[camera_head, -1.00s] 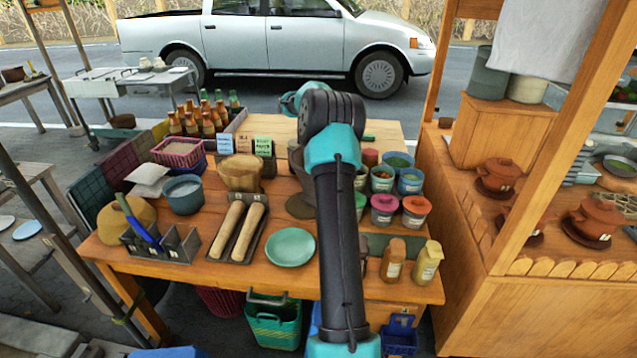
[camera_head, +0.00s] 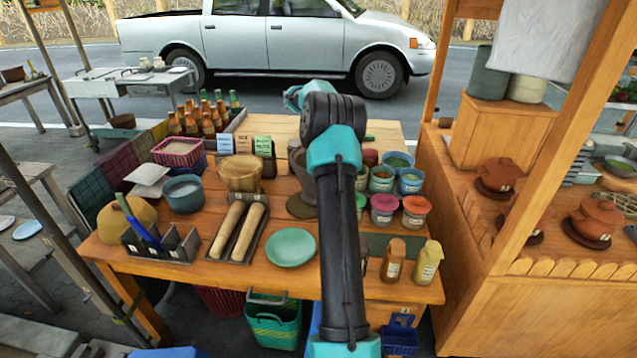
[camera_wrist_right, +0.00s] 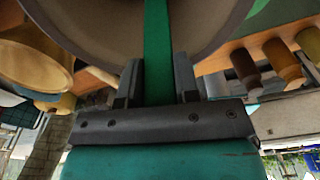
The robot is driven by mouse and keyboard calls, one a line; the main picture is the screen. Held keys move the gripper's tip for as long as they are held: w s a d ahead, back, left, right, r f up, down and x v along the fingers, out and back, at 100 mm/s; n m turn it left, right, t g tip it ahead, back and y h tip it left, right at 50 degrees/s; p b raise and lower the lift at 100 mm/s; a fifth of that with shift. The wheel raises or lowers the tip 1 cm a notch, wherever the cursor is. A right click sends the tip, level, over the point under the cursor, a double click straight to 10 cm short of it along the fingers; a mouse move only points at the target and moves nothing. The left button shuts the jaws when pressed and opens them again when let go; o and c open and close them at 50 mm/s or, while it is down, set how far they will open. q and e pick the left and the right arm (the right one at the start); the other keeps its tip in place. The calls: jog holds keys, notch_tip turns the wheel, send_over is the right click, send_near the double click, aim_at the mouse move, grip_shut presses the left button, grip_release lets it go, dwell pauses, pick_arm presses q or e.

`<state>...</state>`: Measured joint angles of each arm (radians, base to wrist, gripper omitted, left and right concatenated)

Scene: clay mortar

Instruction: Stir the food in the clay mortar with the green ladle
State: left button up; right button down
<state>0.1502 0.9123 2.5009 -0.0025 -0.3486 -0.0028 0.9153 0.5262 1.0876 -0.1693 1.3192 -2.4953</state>
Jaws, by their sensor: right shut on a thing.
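The clay mortar (camera_head: 302,172) stands on the wooden table in the head view, largely hidden behind my right arm. In the right wrist view the mortar (camera_wrist_right: 95,25) fills the top of the picture as a wide grey-brown round form. My right gripper (camera_wrist_right: 158,68) is shut on the green ladle (camera_wrist_right: 157,40), whose flat green handle runs up between the fingers across the mortar. In the head view the right gripper and ladle are hidden behind my arm. The food and the ladle's lower end cannot be made out. My left gripper is in neither view.
A wooden bowl (camera_head: 240,174), a tray with two rolling pins (camera_head: 237,232) and a green plate (camera_head: 290,247) lie left of the mortar. Several jars (camera_head: 383,208) stand close on its right. Bottles (camera_head: 208,122) stand at the back left.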

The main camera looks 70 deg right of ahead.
notch_tip(320, 180, up, 16)
jog(key=shift+f, duration=0.15)
dwell(1.1)
dwell(0.4)
jog(key=w+m, duration=0.1)
jog(key=m, duration=0.2)
jog(key=w+m, duration=0.2)
jog(key=m, duration=0.1)
jog(key=w+m, duration=0.2)
jog(key=m, duration=0.1)
jog(key=shift+w+r+t, duration=0.2)
jog(key=shift+r+t, duration=0.1)
jog(key=shift+w+a, duration=0.1)
jog(key=w+a+f+g+h, duration=0.4)
jog(key=f+h, duration=0.1)
jog(key=f, duration=0.3)
jog(key=w+a+f+g+h, duration=0.3)
jog(key=a+f+g+h, duration=0.1)
jog(key=f, duration=0.4)
jog(key=shift+w+a+g+h, duration=0.2)
jog(key=shift+w+g+h, duration=0.2)
jog(key=shift+g+h, duration=0.3)
dwell(0.4)
